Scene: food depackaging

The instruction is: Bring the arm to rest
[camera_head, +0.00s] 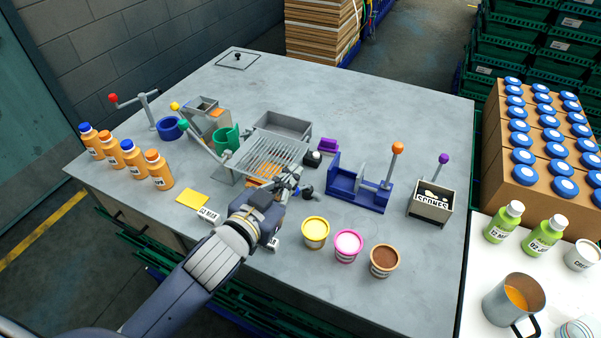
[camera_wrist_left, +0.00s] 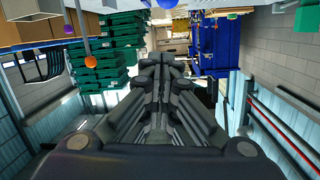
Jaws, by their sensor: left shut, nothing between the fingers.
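My left gripper (camera_head: 292,185) is over the front middle of the grey table (camera_head: 420,120), beside the slatted metal rack (camera_head: 268,156). Its arm comes in from the lower left. In the left wrist view the fingers of the left gripper (camera_wrist_left: 160,62) are together with nothing between them. My right gripper is in neither view.
Yellow (camera_head: 315,233), pink (camera_head: 347,245) and brown (camera_head: 384,261) cups stand just right of my left gripper. A blue lever device (camera_head: 358,190) stands behind them. Several orange bottles (camera_head: 159,170) stand at the left. The table's back right is clear.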

